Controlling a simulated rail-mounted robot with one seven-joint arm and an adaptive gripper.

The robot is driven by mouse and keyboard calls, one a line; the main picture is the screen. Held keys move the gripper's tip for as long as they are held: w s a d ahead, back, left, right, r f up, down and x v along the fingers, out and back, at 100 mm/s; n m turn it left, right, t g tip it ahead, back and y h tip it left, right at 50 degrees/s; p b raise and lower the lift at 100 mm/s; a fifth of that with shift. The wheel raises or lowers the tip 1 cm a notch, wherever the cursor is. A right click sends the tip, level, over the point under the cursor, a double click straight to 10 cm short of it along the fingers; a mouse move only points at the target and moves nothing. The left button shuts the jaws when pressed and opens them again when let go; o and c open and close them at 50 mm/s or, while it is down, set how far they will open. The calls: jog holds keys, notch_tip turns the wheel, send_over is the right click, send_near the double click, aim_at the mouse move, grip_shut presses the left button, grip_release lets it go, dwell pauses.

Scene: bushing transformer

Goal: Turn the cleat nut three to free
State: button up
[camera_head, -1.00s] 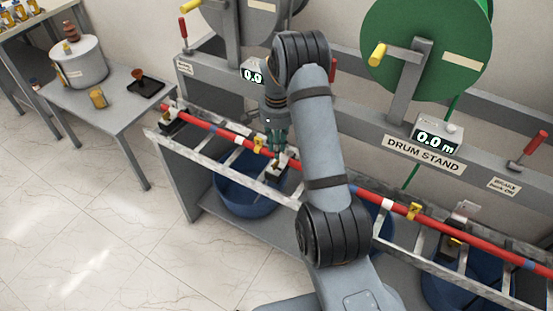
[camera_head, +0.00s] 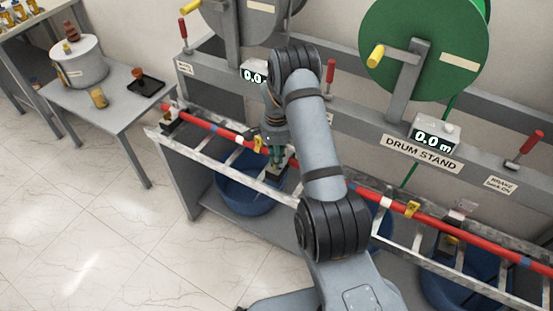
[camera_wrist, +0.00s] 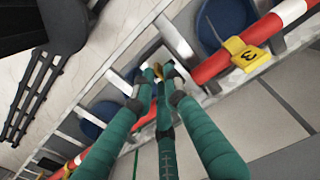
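The tag marked 3 (camera_wrist: 245,55) hangs on the red cable (camera_wrist: 215,65) in the wrist view. A small brass-yellow nut (camera_wrist: 157,70) shows between my green fingertips, to the left of the tag. My gripper (camera_wrist: 155,78) has its fingertips close around the nut. I cannot tell whether they press on it. In the head view my gripper (camera_head: 277,158) points down at the pale cleat on the ladder rack (camera_head: 245,175). The fingers hide most of the cleat and its nut there.
Blue tubs (camera_head: 240,195) stand under the rack. The drum stand (camera_head: 420,152) with its green drum (camera_head: 425,50) and cranks rises behind the rack. A side table (camera_head: 110,115) with a pot stands at left. Open floor (camera_head: 90,230) lies front left.

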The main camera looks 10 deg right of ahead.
grip_shut()
jog(key=shift+n, duration=0.3)
jog(key=n+b, duration=0.2)
jog(key=shift+f+n+b, duration=0.15)
jog(key=shift+n+b, duration=0.15)
jog(key=shift+b, duration=0.05)
jog(key=n+b, duration=0.2)
jog(key=n, duration=0.3)
jog(key=shift+w+d+b, duration=0.1)
jog(key=shift+d+b, duration=0.05)
jog(key=shift+b, duration=0.15)
jog(key=n+b, duration=0.1)
jog(key=n, duration=0.4)
jog(key=shift+w+d+n, duration=0.1)
jog(key=shift+n, duration=0.3)
jog(key=shift+w+n, duration=0.1)
jog(key=shift+n, duration=1.9)
jog(key=shift+o, duration=1.8)
grip_release()
